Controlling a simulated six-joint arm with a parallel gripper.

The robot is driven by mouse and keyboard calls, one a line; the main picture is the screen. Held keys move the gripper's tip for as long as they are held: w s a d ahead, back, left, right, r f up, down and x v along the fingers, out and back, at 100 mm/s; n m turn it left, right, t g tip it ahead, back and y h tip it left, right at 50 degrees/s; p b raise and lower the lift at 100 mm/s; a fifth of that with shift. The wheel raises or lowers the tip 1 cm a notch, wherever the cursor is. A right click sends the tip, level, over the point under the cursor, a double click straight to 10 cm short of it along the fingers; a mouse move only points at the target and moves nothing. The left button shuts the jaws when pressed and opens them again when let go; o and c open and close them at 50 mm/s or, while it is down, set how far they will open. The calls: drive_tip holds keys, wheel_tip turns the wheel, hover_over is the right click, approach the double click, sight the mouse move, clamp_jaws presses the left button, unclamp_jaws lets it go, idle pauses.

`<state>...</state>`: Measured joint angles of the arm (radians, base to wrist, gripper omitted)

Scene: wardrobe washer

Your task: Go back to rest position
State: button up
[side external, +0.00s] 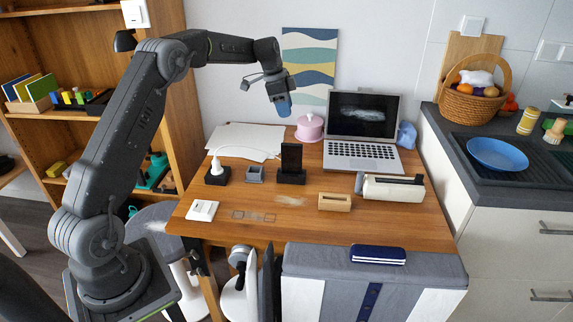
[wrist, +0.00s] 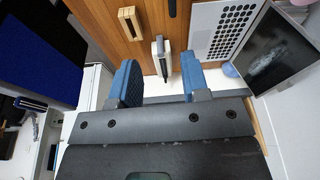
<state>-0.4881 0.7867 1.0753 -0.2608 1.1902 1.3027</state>
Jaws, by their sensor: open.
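My gripper (side external: 282,104) hangs above the back of the wooden desk (side external: 285,225), in front of the wall. Its two blue fingers point down, high over the desk top. In the wrist view my gripper (wrist: 158,85) shows its blue fingers spread apart with nothing between them. The arm reaches up from its base at the left and bends over toward the desk.
The desk holds an open laptop (side external: 362,125), a pink pot (side external: 310,128), a black stand (side external: 291,165), a white-and-black device (side external: 393,188) and a wooden block (side external: 335,202). Shelves stand at the left. A counter with a fruit basket (side external: 474,101) and blue plate (side external: 497,154) is at the right.

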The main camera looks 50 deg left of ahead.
drive_tip(key=s+d+r+n+t+y, duration=0.1)
drive_tip(key=s+d+r+n, duration=0.3)
drive_tip(key=s+d+r, duration=1.05)
drive_tip(key=s+d+f+n, duration=0.1)
drive_tip(key=s+d+f, duration=0.1)
drive_tip(key=s, duration=0.5)
drive_tip(key=s+d+f+n+t, duration=0.1)
drive_tip(key=s+d+f+n, duration=0.1)
drive_tip(key=s+d, duration=0.2)
drive_tip(key=s+d+f+n+t+y, duration=0.1)
drive_tip(key=s+d, duration=0.3)
drive_tip(key=s, duration=0.5)
drive_tip(key=shift+s+f, duration=0.35)
drive_tip(key=shift+f, duration=0.15)
